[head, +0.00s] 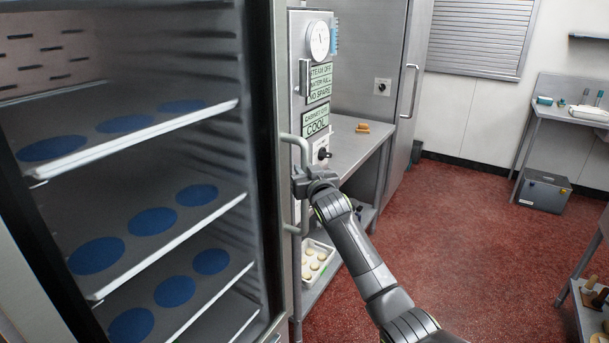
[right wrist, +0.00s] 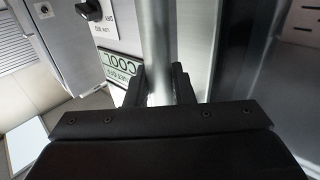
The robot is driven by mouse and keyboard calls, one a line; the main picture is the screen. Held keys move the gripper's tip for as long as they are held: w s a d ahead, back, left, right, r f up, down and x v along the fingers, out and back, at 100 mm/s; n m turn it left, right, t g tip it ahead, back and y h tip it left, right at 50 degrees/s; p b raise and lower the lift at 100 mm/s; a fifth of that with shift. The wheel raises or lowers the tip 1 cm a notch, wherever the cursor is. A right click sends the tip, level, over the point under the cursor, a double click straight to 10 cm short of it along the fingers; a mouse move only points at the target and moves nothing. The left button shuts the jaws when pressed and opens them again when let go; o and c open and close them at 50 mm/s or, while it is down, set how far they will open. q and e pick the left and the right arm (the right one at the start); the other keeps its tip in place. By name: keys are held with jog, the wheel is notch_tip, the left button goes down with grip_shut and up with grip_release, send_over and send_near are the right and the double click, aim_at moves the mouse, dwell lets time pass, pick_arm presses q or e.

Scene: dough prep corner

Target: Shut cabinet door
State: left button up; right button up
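The cabinet door (head: 281,190) stands open, seen nearly edge-on at the right side of the open cabinet in the head view. Its silver tube handle (head: 305,152) sticks out to the right. My right gripper (head: 300,183) is at the middle of this handle. In the right wrist view the handle bar (right wrist: 159,45) runs upright between the two fingers of my right gripper (right wrist: 160,88) and fills the gap, so the gripper looks shut on it. The cabinet's shelves (head: 170,127) hold several blue discs. My left gripper is in neither view.
A control panel (head: 318,62) with a dial and signs stands behind the handle. A steel counter (head: 352,148) lies beyond, with a tray of pale rounds (head: 318,262) below. The red floor (head: 470,230) to the right is mostly clear. A grey box (head: 545,192) sits farther back.

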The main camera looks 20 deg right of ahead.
jog(key=o, duration=0.4)
jog(key=shift+s+d, duration=0.2)
jog(key=shift+s, duration=0.05)
jog(key=shift+w, duration=0.1)
jog(key=shift+a+f, duration=0.1)
jog(key=shift+a, duration=0.05)
jog(key=s+b, duration=0.3)
jog(key=s, duration=1.4)
jog(key=shift+s+a, duration=0.2)
jog(key=shift+a, duration=0.2)
